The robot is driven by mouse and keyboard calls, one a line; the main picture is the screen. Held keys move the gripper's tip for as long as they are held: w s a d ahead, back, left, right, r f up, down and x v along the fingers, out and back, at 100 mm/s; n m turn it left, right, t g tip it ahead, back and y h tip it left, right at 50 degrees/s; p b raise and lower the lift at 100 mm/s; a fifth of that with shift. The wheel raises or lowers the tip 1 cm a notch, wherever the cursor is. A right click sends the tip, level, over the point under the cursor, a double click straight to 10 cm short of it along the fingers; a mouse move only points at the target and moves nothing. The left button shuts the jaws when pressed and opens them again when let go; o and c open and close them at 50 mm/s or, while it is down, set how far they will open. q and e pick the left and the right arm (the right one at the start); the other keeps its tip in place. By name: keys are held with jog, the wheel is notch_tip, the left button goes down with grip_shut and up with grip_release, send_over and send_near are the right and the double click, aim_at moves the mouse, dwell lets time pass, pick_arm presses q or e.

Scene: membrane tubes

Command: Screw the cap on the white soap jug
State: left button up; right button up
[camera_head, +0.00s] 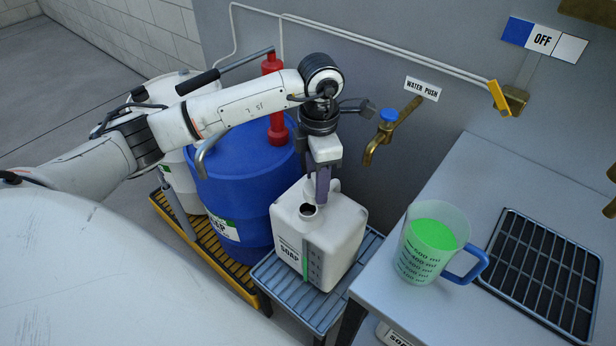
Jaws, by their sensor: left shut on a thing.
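The white soap jug (345,232) stands upright on a slatted grey stand below the brass tap. Its round mouth (308,211) is open, with no cap on it. My left gripper (322,192) reaches down from above, just behind the mouth, and is shut at the top of the jug, apparently on its handle. The fingers hide most of that grip. I cannot see the cap anywhere in this view. My right gripper is not in view.
A blue soap drum (240,190) with a red pump (274,100) stands left of the jug. A measuring cup (432,240) of green liquid stands on the grey counter (480,180) at right, beside a black grate (540,270). The brass tap (388,135) juts from the wall.

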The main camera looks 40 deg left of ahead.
aim_at(308, 181)
pick_arm(q)
jog(key=a+f+n, duration=0.1)
jog(key=n, duration=0.1)
jog(key=a+f+n, duration=0.1)
jog(key=n, duration=0.1)
jog(key=w+a+f+n, duration=0.1)
jog(key=n, duration=0.2)
notch_tip(308, 181, down, 6)
jog(key=b, duration=0.4)
dwell(0.4)
jog(key=shift+f+b, duration=0.3)
jog(key=shift+f, duration=0.05)
dwell(1.5)
jog(key=o, duration=1.1)
